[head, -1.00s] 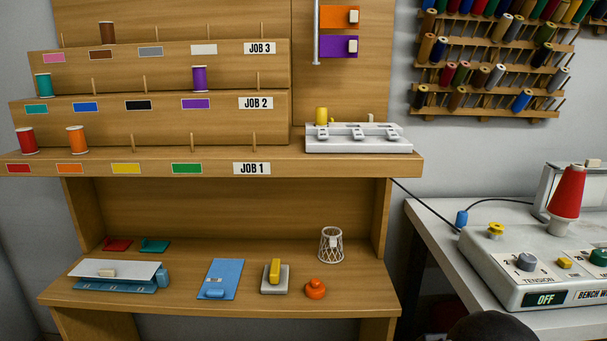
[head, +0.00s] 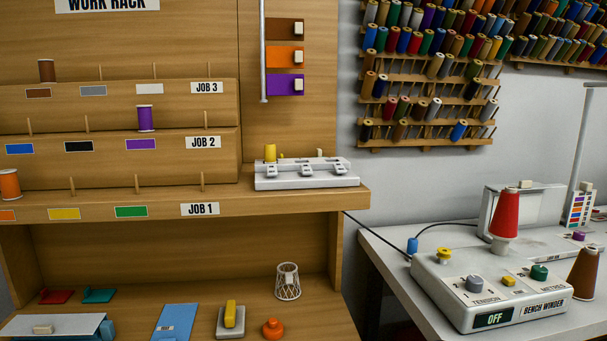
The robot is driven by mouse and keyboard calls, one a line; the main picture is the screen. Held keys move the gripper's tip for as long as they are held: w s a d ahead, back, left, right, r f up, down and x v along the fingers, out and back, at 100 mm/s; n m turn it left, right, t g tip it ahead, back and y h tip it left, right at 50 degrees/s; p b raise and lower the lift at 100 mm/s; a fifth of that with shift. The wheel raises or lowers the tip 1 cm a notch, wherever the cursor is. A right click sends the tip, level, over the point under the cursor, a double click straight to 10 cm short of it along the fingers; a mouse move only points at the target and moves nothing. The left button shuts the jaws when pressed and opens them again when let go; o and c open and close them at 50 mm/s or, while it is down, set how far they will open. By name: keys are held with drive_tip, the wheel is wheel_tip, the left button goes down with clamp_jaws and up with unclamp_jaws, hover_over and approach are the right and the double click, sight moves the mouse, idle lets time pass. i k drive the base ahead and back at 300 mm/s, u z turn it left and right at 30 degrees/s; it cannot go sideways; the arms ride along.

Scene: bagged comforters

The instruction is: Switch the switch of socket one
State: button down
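A white unit (head: 300,182) sits at the right end of the rack's lowest spool shelf. It has three small grey lever-like parts along its front, a left one (head: 272,171), a middle one (head: 307,171) and a right one (head: 338,169). These may be the sockets' switches, but no socket label is readable and I cannot tell their positions. A yellow spool (head: 269,153) stands at the unit's back left, and a small pale peg shows at its back right. My gripper is not in view.
A bench winder (head: 440,290) reading OFF, with a red cone (head: 505,215), stands on the white table at right. The wooden shelf (head: 200,217) holds an orange spool (head: 9,185) at left. Below are an orange knob (head: 272,328) and a wire basket (head: 288,281).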

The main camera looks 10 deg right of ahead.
sight(271, 171)
drive_tip(key=z, duration=0.9)
drive_tip(key=k, duration=0.85)
drive_tip(key=u, duration=0.95)
drive_tip(key=i, duration=0.5)
drive_tip(key=z, duration=0.05)
